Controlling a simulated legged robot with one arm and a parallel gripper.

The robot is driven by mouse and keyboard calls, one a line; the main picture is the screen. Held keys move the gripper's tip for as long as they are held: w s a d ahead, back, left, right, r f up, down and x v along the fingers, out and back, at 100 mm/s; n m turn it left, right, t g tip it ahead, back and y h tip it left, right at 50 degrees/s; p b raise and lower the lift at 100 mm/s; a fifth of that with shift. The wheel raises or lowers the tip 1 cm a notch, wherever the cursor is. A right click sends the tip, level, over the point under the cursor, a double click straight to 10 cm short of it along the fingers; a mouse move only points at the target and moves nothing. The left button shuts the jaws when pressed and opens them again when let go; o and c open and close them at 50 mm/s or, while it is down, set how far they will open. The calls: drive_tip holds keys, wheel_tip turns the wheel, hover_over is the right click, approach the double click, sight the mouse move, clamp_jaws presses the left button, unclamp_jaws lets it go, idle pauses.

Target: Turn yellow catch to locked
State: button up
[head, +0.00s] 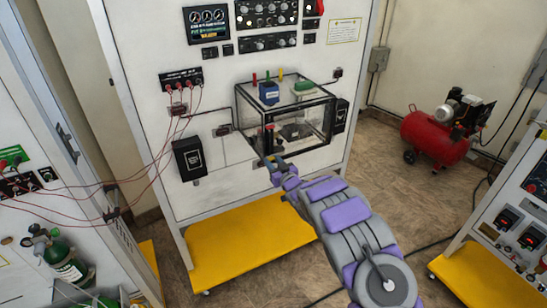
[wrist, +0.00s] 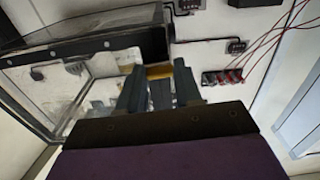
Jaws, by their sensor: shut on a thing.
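The yellow catch (wrist: 159,71) shows in the wrist view as a small yellow piece between my fingertips, at the dark edge of the clear box (wrist: 75,75). My gripper (wrist: 159,76) is shut on it, with one grey finger on each side. In the head view my gripper (head: 264,160) reaches the lower left front corner of the clear box (head: 305,120) on the white panel. I cannot make out the catch in the head view, and its locked or unlocked position is not clear.
A blue block (head: 269,94) and a green piece (head: 304,87) sit on top of the box. A black switch box (head: 189,158) is mounted to its left. Red cables (head: 150,165) hang further left. A yellow base (head: 245,245) lies below. A red compressor (head: 435,138) stands right.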

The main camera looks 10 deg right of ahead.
drive_tip(key=shift+m+p, duration=0.35)
drive_tip(key=shift+m, duration=0.05)
drive_tip(key=o, duration=1)
drive_tip(key=shift+o, duration=0.2)
drive_tip(key=shift+s, duration=0.1)
drive_tip(key=v, duration=1.7)
drive_tip(key=shift+d, duration=0.1)
